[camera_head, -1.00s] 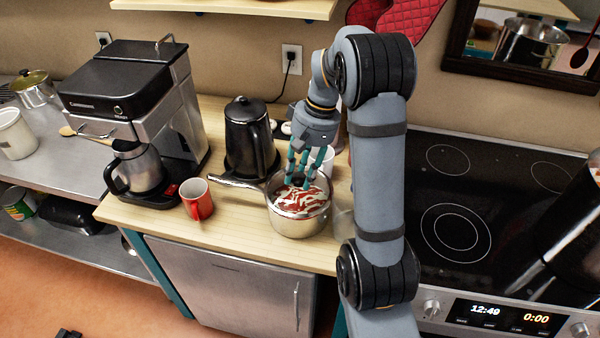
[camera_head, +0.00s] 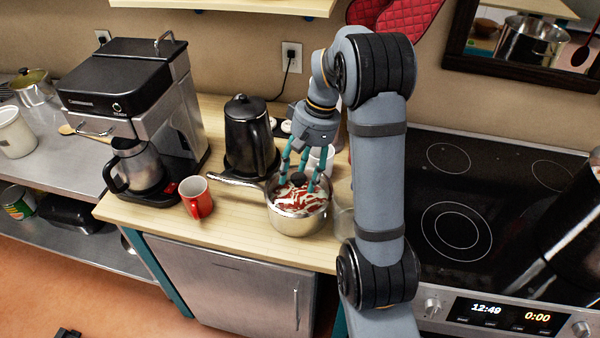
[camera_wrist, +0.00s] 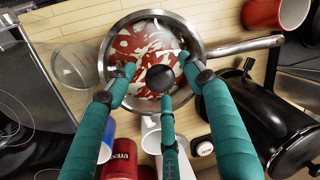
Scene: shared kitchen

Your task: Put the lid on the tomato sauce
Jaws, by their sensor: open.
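The steel pot (camera_head: 288,226) of tomato sauce stands on the wooden counter, its long handle pointing left. A clear lid with a black knob (camera_wrist: 160,78) lies over the pot's mouth; red sauce shows through it under pale streaks that look like reflections. The lid looks roughly centred within the pot's rim (camera_wrist: 193,38). I cannot tell whether it sits fully flush. My gripper (camera_head: 298,184) is directly above the lid. Its teal fingers are spread open around the knob, with visible gaps between them and it. Nothing is held.
A black kettle (camera_head: 247,140) stands close behind and left of the pot. A red mug (camera_head: 197,200) and a coffee maker (camera_head: 128,85) are further left. A clear glass (camera_head: 344,222) is close on the pot's right. The black cooktop (camera_head: 480,185) lies beyond it.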

